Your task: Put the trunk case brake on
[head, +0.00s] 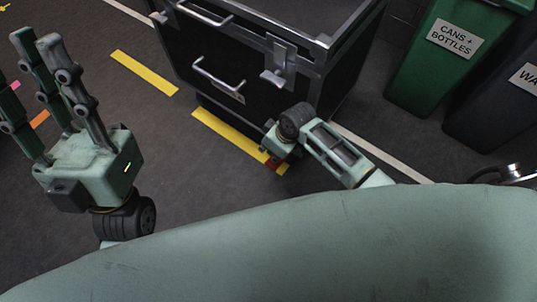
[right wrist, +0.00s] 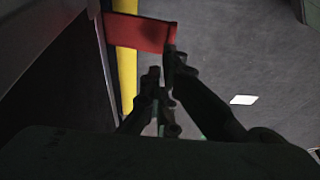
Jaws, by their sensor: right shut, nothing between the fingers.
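The trunk case (head: 255,60) is black with metal edges and handles, standing at the top middle of the head view. Its brake is a red lever (right wrist: 140,32) sticking out low from the case's side in the right wrist view; a bit of red also shows in the head view (head: 273,164). My right gripper (right wrist: 163,78) is shut and empty, its fingertips close to the lever's outer end. I cannot tell whether they touch it. My left gripper (head: 45,55) is open and empty, fingers up, away from the case at the left.
A green bin (head: 425,75) labelled for cans and bottles and a dark bin (head: 495,115) stand right of the case. Yellow strips (head: 145,72) and a white line mark the grey floor. A white patch (right wrist: 243,100) lies on the floor.

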